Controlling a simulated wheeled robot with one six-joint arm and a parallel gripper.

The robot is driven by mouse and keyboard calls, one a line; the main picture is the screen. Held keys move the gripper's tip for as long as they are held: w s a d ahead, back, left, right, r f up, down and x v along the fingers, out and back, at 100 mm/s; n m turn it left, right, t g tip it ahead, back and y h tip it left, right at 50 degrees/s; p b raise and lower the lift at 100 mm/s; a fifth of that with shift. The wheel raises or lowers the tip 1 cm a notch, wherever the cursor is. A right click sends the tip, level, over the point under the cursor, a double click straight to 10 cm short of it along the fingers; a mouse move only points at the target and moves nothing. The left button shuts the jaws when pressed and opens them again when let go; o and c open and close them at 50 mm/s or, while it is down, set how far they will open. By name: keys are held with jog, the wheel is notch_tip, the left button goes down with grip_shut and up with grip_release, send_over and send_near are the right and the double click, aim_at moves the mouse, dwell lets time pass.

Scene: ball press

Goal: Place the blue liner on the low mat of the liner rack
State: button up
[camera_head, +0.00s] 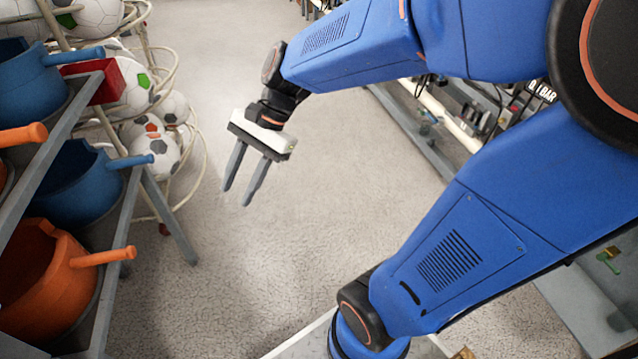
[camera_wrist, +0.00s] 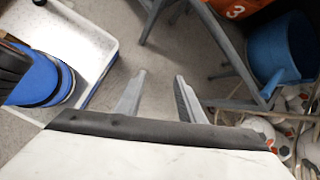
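Two blue liners, bucket-shaped with stick handles, sit on the grey rack at the left in the head view: an upper one (camera_head: 28,88) and a lower one (camera_head: 72,190). A blue liner (camera_wrist: 283,45) also shows at the right of the wrist view; I cannot tell which it is. The grey liner rack (camera_head: 118,225) has sloping rails. I cannot make out its low mat. My gripper (camera_head: 236,197) is open and empty over clear floor, to the right of the rack and apart from it. Its two fingers also show in the wrist view (camera_wrist: 159,77), with nothing between them.
An orange liner (camera_head: 50,275) sits on the rack nearest me, and an orange one marked 3 (camera_wrist: 238,9) shows in the wrist view. A red block (camera_head: 100,82) is on the rack. A ball stand with soccer balls (camera_head: 150,150) stands behind it. Floor (camera_head: 330,190) between is clear.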

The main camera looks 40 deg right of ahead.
jog(key=s+d+n+t+h, duration=0.5)
jog(key=s+d+n+h, duration=0.2)
jog(key=s+d+n, duration=0.3)
jog(key=d+n, duration=0.2)
jog(key=d, duration=0.1)
jog(key=shift+r+n, duration=0.4)
jog(key=shift+c, duration=0.6)
